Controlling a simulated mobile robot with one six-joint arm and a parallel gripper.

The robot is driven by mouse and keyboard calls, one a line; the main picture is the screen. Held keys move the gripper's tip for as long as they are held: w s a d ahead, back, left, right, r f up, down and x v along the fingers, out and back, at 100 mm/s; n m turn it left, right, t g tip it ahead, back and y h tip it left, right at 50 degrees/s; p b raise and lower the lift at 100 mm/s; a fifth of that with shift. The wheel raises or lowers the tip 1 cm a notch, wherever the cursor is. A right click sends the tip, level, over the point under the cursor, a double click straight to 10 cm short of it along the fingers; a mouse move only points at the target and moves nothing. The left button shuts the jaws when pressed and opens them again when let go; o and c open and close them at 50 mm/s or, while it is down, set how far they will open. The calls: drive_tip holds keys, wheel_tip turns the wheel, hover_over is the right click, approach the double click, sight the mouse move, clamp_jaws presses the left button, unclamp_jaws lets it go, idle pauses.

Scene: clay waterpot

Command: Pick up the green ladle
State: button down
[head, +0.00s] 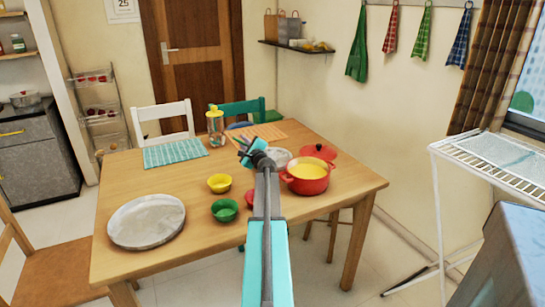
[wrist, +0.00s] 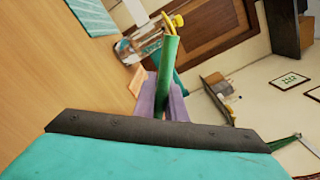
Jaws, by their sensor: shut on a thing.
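The green ladle (wrist: 169,75) shows in the wrist view as a long green handle standing between the two purple fingers of my gripper (wrist: 163,92). The fingers are shut on it, and its far end projects past the fingertips. The ladle's bowl cannot be made out. In the head view my gripper (head: 245,146) is over the middle of the table, just left of the red pot; the ladle is too small and too hidden by my arm to tell clearly there.
The wooden table (head: 150,185) holds a red pot of yellow soup (head: 306,175), its red lid (head: 318,151), a yellow bowl (head: 219,183), a green bowl (head: 225,210), a grey plate (head: 146,221) and a yellow-topped glass jar (head: 215,130). The left middle of the table is clear.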

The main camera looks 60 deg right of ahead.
drive_tip(key=shift+r, duration=0.1)
drive_tip(key=s+d+r, duration=0.3)
drive_tip(key=s+d, duration=0.7)
drive_tip(key=d, duration=0.4)
drive_tip(key=shift+s+d+r, duration=0.15)
drive_tip(key=shift+s+d, duration=0.1)
drive_tip(key=shift+s, duration=0.1)
idle(0.6)
drive_tip(key=shift+w+a, duration=0.1)
